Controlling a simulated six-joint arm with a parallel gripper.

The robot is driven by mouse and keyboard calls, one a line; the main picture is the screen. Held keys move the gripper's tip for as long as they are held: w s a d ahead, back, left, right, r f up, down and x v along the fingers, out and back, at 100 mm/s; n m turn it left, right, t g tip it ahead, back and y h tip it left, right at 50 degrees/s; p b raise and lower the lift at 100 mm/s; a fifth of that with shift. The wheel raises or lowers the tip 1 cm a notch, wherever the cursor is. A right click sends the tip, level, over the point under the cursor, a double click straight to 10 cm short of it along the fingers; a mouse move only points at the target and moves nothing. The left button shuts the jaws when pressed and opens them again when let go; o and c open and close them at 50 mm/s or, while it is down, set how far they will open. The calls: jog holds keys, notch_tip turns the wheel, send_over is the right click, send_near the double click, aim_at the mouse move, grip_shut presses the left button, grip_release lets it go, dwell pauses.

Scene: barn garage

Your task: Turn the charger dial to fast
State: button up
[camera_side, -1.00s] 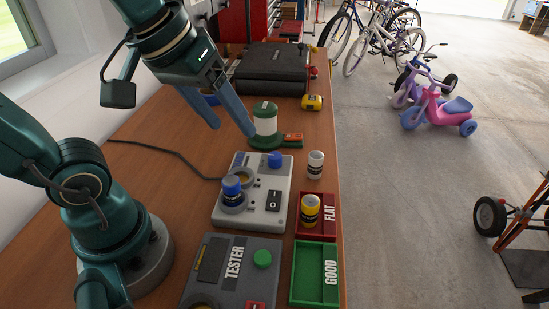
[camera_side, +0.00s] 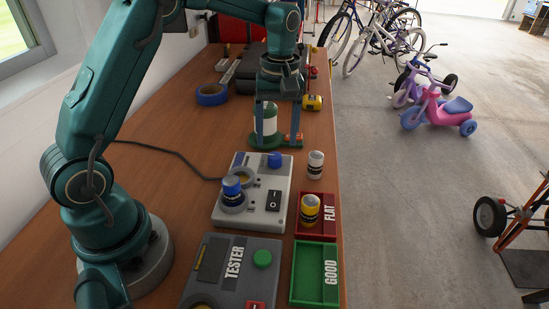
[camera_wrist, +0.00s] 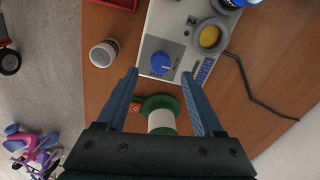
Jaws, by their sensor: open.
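The charger (camera_side: 228,205) is a pale grey box in the middle of the bench. Its blue dial (camera_side: 274,160) is at the far right corner and shows in the wrist view (camera_wrist: 160,63); its setting is too small to read. A blue battery (camera_side: 232,187) stands in one round socket, and the yellowish socket (camera_wrist: 210,37) behind it looks empty. A black switch (camera_side: 274,200) is on the near right. My gripper (camera_side: 277,142) points down, open and empty, beyond the charger. In the wrist view the dial lies between the lines of the two fingertips (camera_wrist: 160,74), slightly ahead of them.
A green-and-white spool (camera_side: 264,122) stands right by my fingers. A white battery (camera_side: 315,164) stands right of the charger. A yellow battery (camera_side: 310,210) is in the red FLAT tray (camera_side: 318,234). The green GOOD tray (camera_side: 316,275) and tester (camera_side: 232,275) are nearer.

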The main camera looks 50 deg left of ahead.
aim_at(275, 155)
jog(key=shift+s+a+f, duration=0.1)
jog(key=shift+f, duration=2.3)
grip_shut()
